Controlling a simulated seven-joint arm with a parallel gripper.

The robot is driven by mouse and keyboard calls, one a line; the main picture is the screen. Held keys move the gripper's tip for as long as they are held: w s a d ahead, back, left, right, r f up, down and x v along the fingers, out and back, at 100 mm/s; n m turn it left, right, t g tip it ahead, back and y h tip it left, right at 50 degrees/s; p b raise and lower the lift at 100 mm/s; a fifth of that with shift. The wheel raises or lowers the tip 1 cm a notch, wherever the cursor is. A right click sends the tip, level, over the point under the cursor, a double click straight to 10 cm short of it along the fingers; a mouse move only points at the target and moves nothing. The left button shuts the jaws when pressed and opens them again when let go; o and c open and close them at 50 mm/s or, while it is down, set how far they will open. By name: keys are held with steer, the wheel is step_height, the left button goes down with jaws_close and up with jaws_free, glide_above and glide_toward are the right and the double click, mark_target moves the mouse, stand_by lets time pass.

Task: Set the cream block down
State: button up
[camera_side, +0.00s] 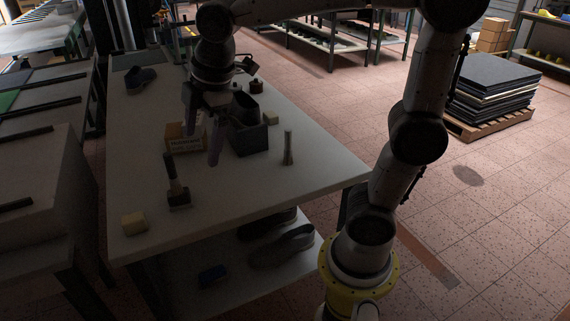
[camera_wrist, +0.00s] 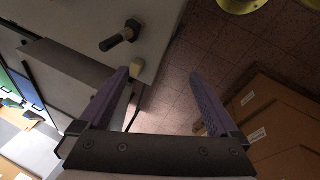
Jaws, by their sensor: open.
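A cream block (camera_side: 134,222) rests on the near left corner of the pale table (camera_side: 240,195). In the wrist view a small cream block (camera_wrist: 138,70) shows just beyond the left fingertip, close to the table edge and partly hidden by the finger. A second, smaller cream block (camera_side: 271,118) sits farther back on the table, beside a dark bin. My gripper (camera_side: 203,130) is above the middle of the table with its fingers spread. The wrist view also shows my gripper (camera_wrist: 160,75) open, with nothing between the fingers.
A dark upright tool (camera_side: 177,190) stands between my gripper and the near cream block. A small carton (camera_side: 184,137), a dark bin (camera_side: 249,138) and a slim grey post (camera_side: 288,148) stand around my gripper. Dark shoes (camera_side: 283,246) lie on the lower shelf. The table's near right area is clear.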

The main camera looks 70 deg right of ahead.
steer(key=s+d+f+m+t, duration=0.1)
steer(key=s+f+m, duration=0.1)
steer(key=s+m, duration=0.4)
steer(key=s+d+f+m+t, duration=0.1)
steer(key=s+f+m, duration=0.1)
steer(key=s+m, duration=0.4)
steer(key=s, duration=0.3)
steer(key=shift+s, duration=0.3)
